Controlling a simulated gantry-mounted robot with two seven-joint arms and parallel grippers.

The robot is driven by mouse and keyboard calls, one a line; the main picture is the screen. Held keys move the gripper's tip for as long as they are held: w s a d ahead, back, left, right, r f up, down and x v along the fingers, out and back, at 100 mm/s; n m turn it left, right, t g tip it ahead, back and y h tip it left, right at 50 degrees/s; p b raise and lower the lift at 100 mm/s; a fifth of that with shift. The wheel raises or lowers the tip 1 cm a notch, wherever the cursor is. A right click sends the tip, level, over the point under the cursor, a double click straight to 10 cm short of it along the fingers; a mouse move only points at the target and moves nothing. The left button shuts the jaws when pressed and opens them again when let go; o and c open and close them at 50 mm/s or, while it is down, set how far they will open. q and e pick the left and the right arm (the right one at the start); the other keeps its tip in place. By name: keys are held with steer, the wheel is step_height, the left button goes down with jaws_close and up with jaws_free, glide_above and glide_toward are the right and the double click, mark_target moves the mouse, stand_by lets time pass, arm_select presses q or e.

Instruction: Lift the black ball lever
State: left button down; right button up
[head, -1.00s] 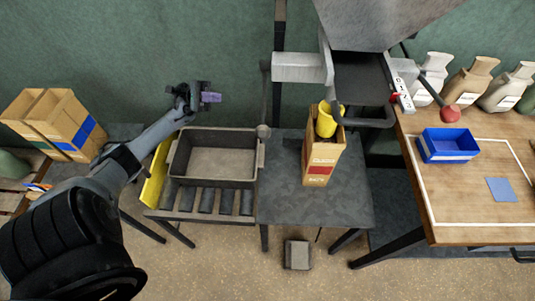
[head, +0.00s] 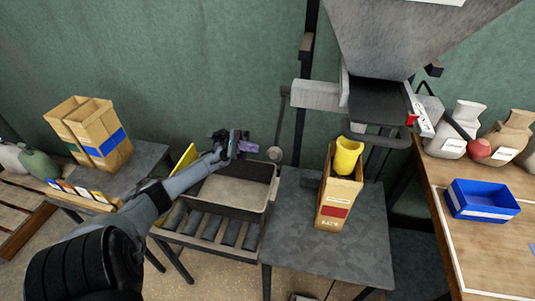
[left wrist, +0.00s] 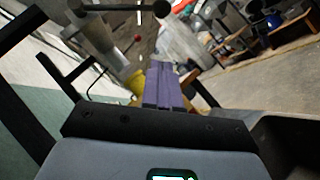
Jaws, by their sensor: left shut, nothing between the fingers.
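The ball lever hangs from the hopper's left side: a thin dark rod with a round ball (head: 275,154) at its lower end. The ball looks grey in the head view; in the left wrist view a black ball (left wrist: 162,9) on a bar shows at the top. My left gripper (head: 252,147) is shut and empty, its purple fingers just left of the ball, with a small gap showing in the head view. The fingers (left wrist: 161,72) also show together in the left wrist view. My right gripper is out of view.
An empty tray (head: 262,192) on rollers lies below my left gripper. A blue bin (head: 484,201) stands at right.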

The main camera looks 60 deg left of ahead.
arm_select(q)
steer(key=s+p+x, duration=0.1)
steer(key=p+x, duration=0.1)
steer(key=x, duration=0.4)
steer(key=s+r+p+x, duration=0.1)
steer(key=p+x, duration=0.2)
steer(key=x, duration=0.4)
steer(key=shift+s+p, duration=0.25)
steer(key=shift+p, duration=0.1)
steer(key=shift+r, duration=0.15)
step_height(320, 180, up, 12)
steer(key=n+t+y+p, duration=0.7)
steer(key=n+t+p, duration=0.9)
steer(key=n+p, duration=0.75)
glide_above(268, 154)
steer(key=s+d+p, duration=0.2)
steer(key=s, duration=0.1)
steer(key=m, duration=0.3)
steer(key=shift+a, duration=0.15)
steer(key=shift+r, duration=0.15)
